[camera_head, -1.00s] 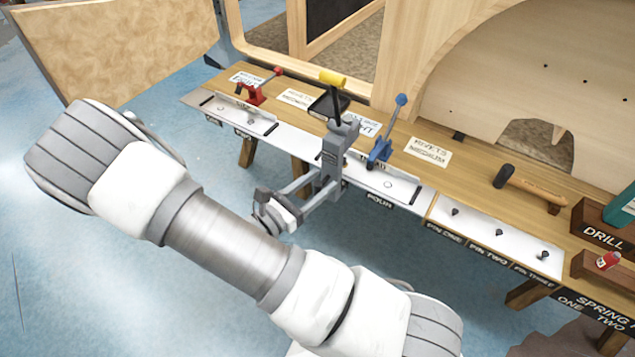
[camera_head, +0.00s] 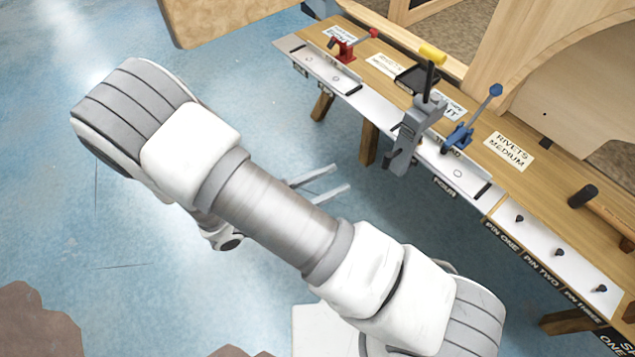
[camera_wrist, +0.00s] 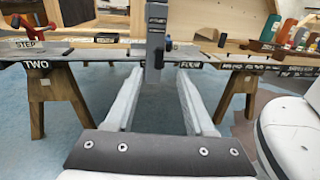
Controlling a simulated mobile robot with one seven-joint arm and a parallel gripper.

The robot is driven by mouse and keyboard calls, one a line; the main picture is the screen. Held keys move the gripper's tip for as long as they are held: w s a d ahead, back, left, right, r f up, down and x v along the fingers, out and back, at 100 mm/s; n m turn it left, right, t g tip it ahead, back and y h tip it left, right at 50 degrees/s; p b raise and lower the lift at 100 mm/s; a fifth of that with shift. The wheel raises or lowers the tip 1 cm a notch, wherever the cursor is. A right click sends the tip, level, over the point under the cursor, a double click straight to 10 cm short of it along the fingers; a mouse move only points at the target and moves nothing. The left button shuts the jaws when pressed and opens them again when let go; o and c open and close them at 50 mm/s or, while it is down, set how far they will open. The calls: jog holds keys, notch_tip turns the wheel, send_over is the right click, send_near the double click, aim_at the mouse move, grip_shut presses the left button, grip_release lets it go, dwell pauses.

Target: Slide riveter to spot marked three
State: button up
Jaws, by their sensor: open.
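The riveter, a grey tool with a yellow-ended lever (camera_head: 418,125), stands upright on the white strip along the bench's front edge. In the wrist view its grey body (camera_wrist: 155,40) stands between the labels TWO (camera_wrist: 37,65) and FOUR (camera_wrist: 188,65). The label where it stands is hidden, so I cannot read three there. My gripper (camera_head: 341,179) is open and empty, apart from the riveter and in front of it. In the wrist view its two fingers (camera_wrist: 158,92) point at the riveter, with a gap before it.
A red-handled tool (camera_head: 345,46) stands at the strip's left end and a blue-handled one (camera_head: 462,130) just right of the riveter.

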jog(key=shift+v, duration=1.5)
jog(key=s+d+r+m+g+y, duration=0.1)
jog(key=s+d+r+m+y, duration=0.1)
jog(key=d+r+m+y, duration=0.45)
jog(key=s+d+r+m+y, duration=0.1)
jog(key=s+r+m+y, duration=0.25)
jog(key=r+m, duration=0.6)
jog(key=s+d+r+m+g+y, duration=0.1)
jog(key=s+d+r+m+y, duration=0.1)
jog(key=d+r+m+y, duration=0.35)
notch_tip(320, 180, up, 16)
jog(key=a+m+p, duration=0.1)
jog(key=p, duration=1.2)
jog(key=shift+r+y, duration=0.15)
jog(key=shift+y, duration=0.3)
jog(key=shift+w+m, duration=0.15)
jog(key=shift+m, duration=0.2)
